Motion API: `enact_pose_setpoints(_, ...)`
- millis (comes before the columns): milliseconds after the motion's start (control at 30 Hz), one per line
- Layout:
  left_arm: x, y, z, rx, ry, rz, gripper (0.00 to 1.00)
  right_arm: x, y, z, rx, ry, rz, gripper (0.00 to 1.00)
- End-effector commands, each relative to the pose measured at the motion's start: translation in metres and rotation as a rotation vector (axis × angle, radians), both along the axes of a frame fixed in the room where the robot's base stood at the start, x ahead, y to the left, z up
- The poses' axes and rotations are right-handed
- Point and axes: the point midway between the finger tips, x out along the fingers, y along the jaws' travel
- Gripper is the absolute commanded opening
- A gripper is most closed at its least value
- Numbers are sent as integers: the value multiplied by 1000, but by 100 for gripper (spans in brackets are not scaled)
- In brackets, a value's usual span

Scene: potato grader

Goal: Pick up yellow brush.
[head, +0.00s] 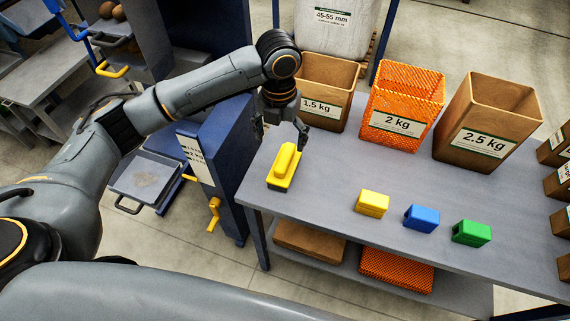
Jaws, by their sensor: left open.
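The yellow brush (285,166) lies on the grey table (330,192) near its left end. It has a raised handle on top and a dark underside. My left gripper (281,140) comes down from above, just behind the brush's far end. Its fingers are spread open, one on each side, and nothing is held between them. I cannot tell whether a finger touches the brush. My right gripper is not in view.
Yellow (372,203), blue (421,218) and green (472,233) blocks stand in a row to the right. Behind are the 1.5 kg bag (336,82), the orange 2 kg bag (408,92) and the 2.5 kg bag (497,112). The tabletop between the brush and blocks is clear.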

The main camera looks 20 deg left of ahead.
Motion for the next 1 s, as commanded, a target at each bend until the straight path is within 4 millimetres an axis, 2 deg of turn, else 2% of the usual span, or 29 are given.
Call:
enact_pose_setpoints(100,-2,0,-26,1,7,1,83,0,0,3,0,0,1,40)
enact_pose_setpoints(300,0,-1,-60,0,3,2,83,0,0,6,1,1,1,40)
enact_pose_setpoints(567,2,-3,-79,-1,1,3,83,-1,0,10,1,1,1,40)
enact_pose_setpoints(833,9,-8,-116,0,2,3,83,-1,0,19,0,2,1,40)
enact_pose_setpoints(1000,10,-8,-124,0,-1,2,83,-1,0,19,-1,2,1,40)
